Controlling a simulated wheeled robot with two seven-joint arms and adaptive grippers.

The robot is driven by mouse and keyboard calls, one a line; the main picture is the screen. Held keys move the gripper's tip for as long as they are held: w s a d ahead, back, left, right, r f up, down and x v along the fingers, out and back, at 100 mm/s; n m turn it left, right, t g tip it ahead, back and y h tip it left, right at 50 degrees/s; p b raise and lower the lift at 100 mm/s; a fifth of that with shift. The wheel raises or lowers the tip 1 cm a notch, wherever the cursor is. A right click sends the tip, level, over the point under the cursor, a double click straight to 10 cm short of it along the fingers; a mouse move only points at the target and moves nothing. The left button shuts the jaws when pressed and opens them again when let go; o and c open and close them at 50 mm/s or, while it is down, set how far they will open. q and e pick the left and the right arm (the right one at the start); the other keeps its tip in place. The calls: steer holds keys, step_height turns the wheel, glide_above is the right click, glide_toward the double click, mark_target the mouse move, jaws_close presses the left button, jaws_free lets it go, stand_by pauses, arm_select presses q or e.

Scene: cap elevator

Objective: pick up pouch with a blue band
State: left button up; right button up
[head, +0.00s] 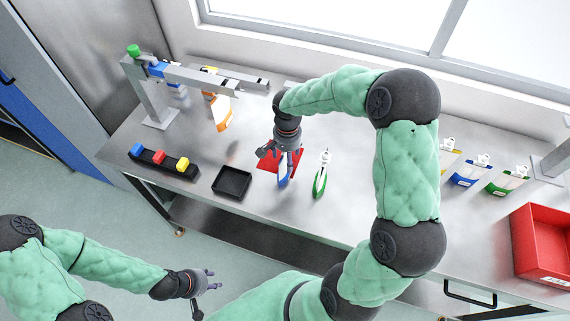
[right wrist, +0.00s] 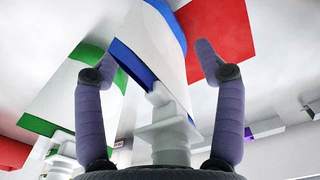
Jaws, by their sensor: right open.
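A white pouch with a blue band (head: 284,172) stands at a red patch (head: 265,164) on the metal table. My right gripper (head: 287,150) is over its top, with its fingers spread. In the right wrist view, the pouch (right wrist: 145,30) and its pale spout (right wrist: 165,125) are between the two open fingers (right wrist: 152,65). I see no clear closing contact. A similar pouch with a green band (head: 320,182) stands just to the right; it also shows at the left of the right wrist view (right wrist: 75,95). My left gripper (head: 205,291) is open and empty, low in front of the table.
A black tray (head: 232,182) and a dark strip with coloured blocks (head: 160,162) lie to the left. An orange-marked pouch (head: 221,112) and a grey stand (head: 155,105) are behind. Blue (head: 465,180) and green holders (head: 503,188) and a red bin (head: 540,245) are at right.

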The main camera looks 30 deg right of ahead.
steer(key=c, duration=1.1)
steer(key=shift+r, duration=0.1)
